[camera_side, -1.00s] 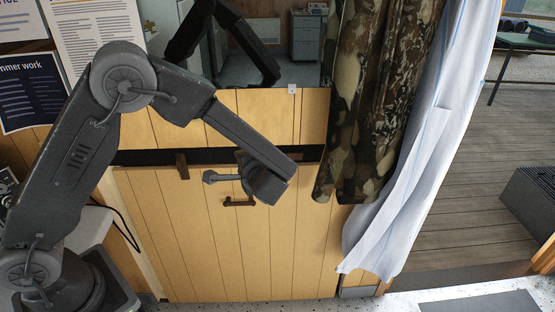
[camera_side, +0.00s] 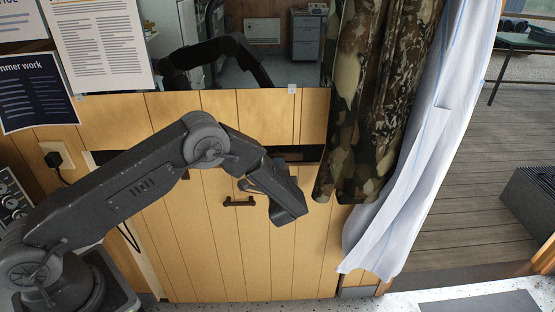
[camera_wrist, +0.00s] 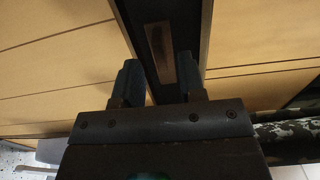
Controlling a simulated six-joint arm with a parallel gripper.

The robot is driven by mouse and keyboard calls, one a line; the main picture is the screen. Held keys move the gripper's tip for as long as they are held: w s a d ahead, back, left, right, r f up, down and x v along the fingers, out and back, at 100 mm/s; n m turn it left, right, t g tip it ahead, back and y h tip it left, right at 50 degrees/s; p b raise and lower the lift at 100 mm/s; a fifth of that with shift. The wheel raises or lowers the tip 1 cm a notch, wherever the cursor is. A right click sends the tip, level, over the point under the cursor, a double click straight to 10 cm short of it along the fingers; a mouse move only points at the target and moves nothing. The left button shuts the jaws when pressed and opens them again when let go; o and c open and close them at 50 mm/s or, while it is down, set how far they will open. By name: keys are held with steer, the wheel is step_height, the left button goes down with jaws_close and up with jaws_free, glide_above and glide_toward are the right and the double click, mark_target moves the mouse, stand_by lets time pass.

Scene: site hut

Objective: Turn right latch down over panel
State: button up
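The right latch looks like a slim brown bar (camera_wrist: 160,52) in the wrist view. It lies lengthwise along the dark strip (camera_wrist: 138,22), not across it. My gripper (camera_wrist: 157,82) is open, its two dark fingers spread with the strip between them; the bar is just beyond the fingertips and I cannot tell any contact. In the side view my forearm and wrist hide the latch and most of the fingers. The yellow wooden panel (camera_side: 220,255) with a small dark handle (camera_side: 239,202) is below the strip.
A camouflage curtain (camera_side: 375,100) and a white curtain (camera_side: 430,130) hang close to the right of my wrist. A brown left latch (camera_side: 186,175) barely shows behind my arm. A black plug (camera_side: 54,159) with its cable is on the left wall.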

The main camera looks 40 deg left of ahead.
mark_target(287, 160)
steer(key=shift+x, duration=2.7)
steer(key=shift+c, duration=0.4)
jaws_close()
